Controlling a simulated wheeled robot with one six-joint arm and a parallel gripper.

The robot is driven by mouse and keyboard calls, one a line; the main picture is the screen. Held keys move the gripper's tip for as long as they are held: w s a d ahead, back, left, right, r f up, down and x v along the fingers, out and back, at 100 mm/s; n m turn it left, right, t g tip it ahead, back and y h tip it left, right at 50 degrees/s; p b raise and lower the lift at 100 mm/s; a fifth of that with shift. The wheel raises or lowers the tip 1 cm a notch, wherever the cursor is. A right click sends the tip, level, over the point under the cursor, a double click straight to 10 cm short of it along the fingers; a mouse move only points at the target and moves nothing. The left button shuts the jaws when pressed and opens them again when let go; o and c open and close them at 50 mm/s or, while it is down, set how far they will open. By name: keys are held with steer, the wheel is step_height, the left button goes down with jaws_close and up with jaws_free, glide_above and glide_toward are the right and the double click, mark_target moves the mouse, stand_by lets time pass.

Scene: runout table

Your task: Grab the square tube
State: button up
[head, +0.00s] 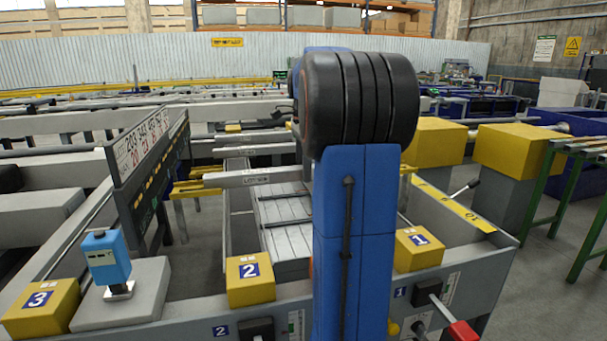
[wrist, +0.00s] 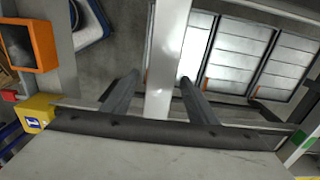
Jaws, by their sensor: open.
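A pale grey square tube (wrist: 166,50) runs from the top edge of the wrist view down between the two dark fingers of my gripper (wrist: 159,80). The fingers are open, one on each side of it, with a visible gap on both sides. I cannot tell how deep the tube sits between them. In the head view, a pale grey bar (head: 250,177) with a small label runs behind my blue arm; I cannot tell if it is the same tube. My gripper is hidden behind the arm there.
Yellow blocks numbered 2 (head: 250,280) and 1 (head: 418,250) stand on the grey front frame. A blue device (head: 106,258) stands at left beside a dark sign board (head: 150,165). Slatted panels (wrist: 245,50) lie below the tube. A red-tipped lever (head: 462,331) sticks out at lower right.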

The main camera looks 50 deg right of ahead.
jaws_close()
